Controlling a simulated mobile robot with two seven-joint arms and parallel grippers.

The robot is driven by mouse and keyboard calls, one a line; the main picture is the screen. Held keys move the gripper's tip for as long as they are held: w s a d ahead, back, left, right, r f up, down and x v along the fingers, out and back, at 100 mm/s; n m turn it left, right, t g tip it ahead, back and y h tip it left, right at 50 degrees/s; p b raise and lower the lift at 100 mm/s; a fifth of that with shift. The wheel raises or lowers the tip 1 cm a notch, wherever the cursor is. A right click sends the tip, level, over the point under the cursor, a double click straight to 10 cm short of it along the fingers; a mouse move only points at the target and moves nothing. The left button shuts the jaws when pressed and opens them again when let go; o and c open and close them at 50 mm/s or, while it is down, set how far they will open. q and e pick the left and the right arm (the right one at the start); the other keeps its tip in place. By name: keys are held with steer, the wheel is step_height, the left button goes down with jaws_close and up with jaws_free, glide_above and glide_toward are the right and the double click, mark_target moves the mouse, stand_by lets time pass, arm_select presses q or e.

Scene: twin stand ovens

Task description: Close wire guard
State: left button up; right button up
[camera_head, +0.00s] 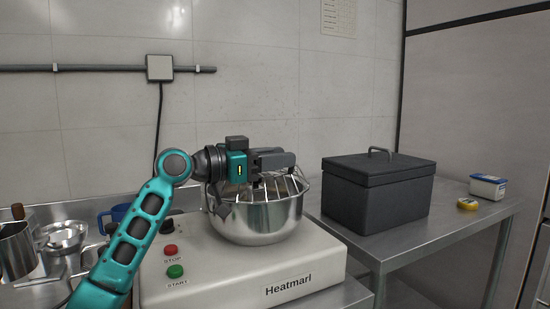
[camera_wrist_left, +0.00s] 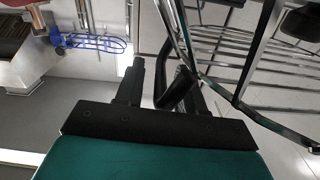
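The mixer (camera_head: 245,265) stands on the metal counter, with a steel bowl (camera_head: 258,222) on its white base. The wire guard (camera_head: 292,186) shows as thin metal bars above the bowl's rim, partly hidden by my gripper. Its bars (camera_wrist_left: 250,65) cross the right side of the left wrist view. My left gripper (camera_head: 275,158) is right over the bowl, at the guard's upper part. Contact with the wire is unclear. My right gripper is not in view.
A dark lidded box (camera_head: 375,200) stands right of the mixer. A white tub (camera_head: 487,187) and a yellow round item (camera_head: 467,204) sit on the right table.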

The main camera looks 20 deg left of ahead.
arm_select(q)
steer(key=v, duration=1.3)
steer(key=shift+b, duration=0.45)
